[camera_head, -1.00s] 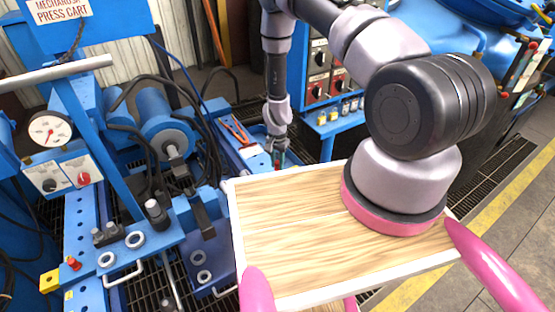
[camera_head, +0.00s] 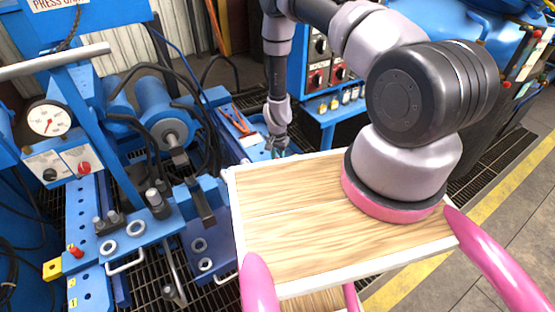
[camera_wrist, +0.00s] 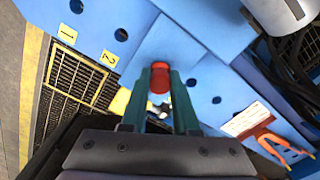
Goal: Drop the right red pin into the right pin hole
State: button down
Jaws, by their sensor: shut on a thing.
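My gripper (camera_head: 277,148) is over the far blue bench, beyond the wooden tray. In the wrist view my gripper (camera_wrist: 160,83) has its green fingers shut on a red pin (camera_wrist: 159,77), whose rounded end shows between the tips. The rest of the pin is hidden by the fingers. Round holes show in the blue plate, such as one hole (camera_wrist: 121,35) near the label "2" and another hole (camera_wrist: 191,83) right of the fingers. Whether a hole lies under the pin cannot be told. Another red pin (camera_head: 76,251) stands at the left cart, beside a yellow block (camera_head: 52,268).
A wooden tray (camera_head: 290,240) with white edges fills the front. Orange pliers (camera_wrist: 280,145) and a white card (camera_wrist: 246,119) lie right of my gripper. A blue motor (camera_head: 165,110) with black hoses stands to its left, and a control box (camera_head: 322,70) behind.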

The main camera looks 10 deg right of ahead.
jog(key=c, duration=0.6)
grip_release()
jog(key=shift+r, duration=0.1)
notch_tip(320, 180, up, 11)
jog(key=shift+f, duration=0.2)
jog(key=shift+r, duration=0.1)
